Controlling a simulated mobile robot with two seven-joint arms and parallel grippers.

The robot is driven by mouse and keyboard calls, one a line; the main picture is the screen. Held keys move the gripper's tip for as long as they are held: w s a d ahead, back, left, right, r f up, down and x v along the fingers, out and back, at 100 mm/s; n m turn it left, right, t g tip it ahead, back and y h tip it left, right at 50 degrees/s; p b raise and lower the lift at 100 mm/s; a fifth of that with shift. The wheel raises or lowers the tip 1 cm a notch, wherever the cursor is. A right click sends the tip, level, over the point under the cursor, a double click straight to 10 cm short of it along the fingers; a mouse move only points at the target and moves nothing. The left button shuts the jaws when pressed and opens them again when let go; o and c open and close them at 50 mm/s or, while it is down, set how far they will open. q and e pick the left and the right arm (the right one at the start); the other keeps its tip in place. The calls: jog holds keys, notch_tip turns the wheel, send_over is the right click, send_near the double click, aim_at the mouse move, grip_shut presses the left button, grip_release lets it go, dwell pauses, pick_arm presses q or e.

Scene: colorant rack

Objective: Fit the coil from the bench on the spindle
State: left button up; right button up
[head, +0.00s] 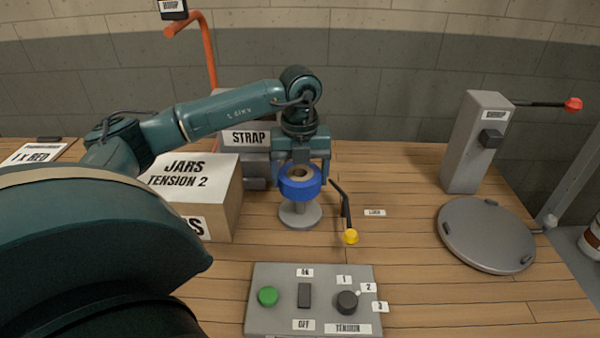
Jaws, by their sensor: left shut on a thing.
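The blue coil (300,188) has a tan core and sits at the top of a short grey stand with a round base (299,215), which looks like the spindle. My left gripper (301,172) reaches down from above and is shut on the coil, a finger at each side. The coil looks level. Whether it rests fully on the stand or is held just over it, I cannot tell. A black lever with a yellow knob (350,236), labelled LOCK, stands just right of the stand. My right gripper is not in view.
A cardboard box (200,180) marked JARS TENSION 2 stands left of the stand. A grey box labelled STRAP (250,137) is behind. A control panel (285,320) is in front. A round turntable (485,235) and a grey post (475,145) with a red-knobbed lever are at right.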

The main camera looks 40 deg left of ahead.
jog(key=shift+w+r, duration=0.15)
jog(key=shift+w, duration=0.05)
pick_arm(q)
jog(key=shift+f+b, duration=0.45)
jog(key=shift+f, duration=0.15)
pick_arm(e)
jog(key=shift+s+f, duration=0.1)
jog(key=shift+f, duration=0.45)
pick_arm(q)
jog(key=shift+f+b, duration=1.15)
jog(key=shift+f, duration=0.5)
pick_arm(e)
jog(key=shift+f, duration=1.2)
